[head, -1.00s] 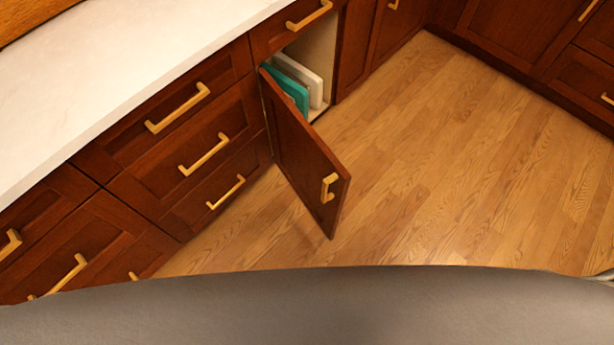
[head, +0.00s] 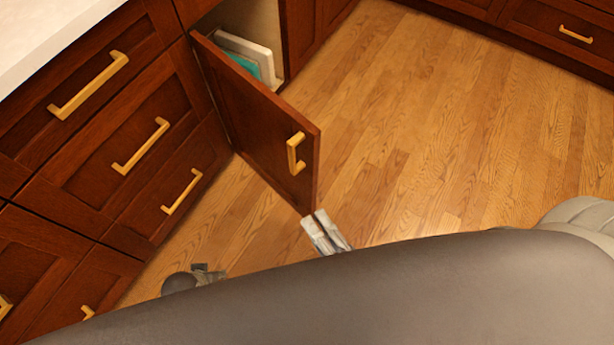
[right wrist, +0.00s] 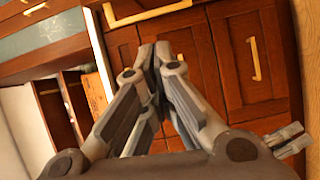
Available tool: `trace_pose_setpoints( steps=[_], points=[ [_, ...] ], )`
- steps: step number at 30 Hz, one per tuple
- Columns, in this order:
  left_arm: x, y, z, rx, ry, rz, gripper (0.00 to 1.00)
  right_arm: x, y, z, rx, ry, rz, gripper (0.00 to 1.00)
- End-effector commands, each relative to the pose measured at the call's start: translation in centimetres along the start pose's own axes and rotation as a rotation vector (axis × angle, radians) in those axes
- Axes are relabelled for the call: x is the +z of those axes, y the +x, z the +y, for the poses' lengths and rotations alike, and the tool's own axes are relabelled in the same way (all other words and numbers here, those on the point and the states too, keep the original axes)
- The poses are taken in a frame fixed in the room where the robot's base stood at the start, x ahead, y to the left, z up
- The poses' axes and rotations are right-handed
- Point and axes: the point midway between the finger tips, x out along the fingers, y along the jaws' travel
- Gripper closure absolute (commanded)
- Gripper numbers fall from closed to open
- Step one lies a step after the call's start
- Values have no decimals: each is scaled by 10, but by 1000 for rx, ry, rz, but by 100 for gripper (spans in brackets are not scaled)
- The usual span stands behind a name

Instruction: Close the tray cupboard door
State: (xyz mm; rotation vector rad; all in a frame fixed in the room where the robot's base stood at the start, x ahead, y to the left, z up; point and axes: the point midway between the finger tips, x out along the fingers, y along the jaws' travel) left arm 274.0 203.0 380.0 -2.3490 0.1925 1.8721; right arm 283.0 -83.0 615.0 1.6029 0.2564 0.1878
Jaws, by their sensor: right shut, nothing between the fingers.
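The tray cupboard door (head: 255,115) is a dark red-brown panel. It stands open, swung out over the floor, with a brass handle (head: 296,153) near its free edge. Inside the cupboard stand a white tray (head: 250,52) and a teal tray (head: 243,63), partly hidden by the door.
Drawers (head: 140,140) with brass handles line the left under a pale countertop (head: 50,35). More cabinets (head: 560,30) run along the back right. The wooden floor (head: 430,130) right of the door is clear.

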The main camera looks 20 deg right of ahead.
Motion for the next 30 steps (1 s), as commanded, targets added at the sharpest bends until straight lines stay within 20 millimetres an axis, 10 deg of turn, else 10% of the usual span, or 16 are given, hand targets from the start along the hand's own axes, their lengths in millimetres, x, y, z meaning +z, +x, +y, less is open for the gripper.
trace_pose_setpoints(
  steps=[8,21,30],
  points=[
    [-5,-7,0,-1,-1,6,60,0,18,16,43,-54,0,100],
    [-14,-24,-1,-2,-3,18,60,1,105,18,41,-50,0,100],
    [-16,-28,-1,-3,-2,17,60,36,109,20,38,-51,0,100]
  ],
)
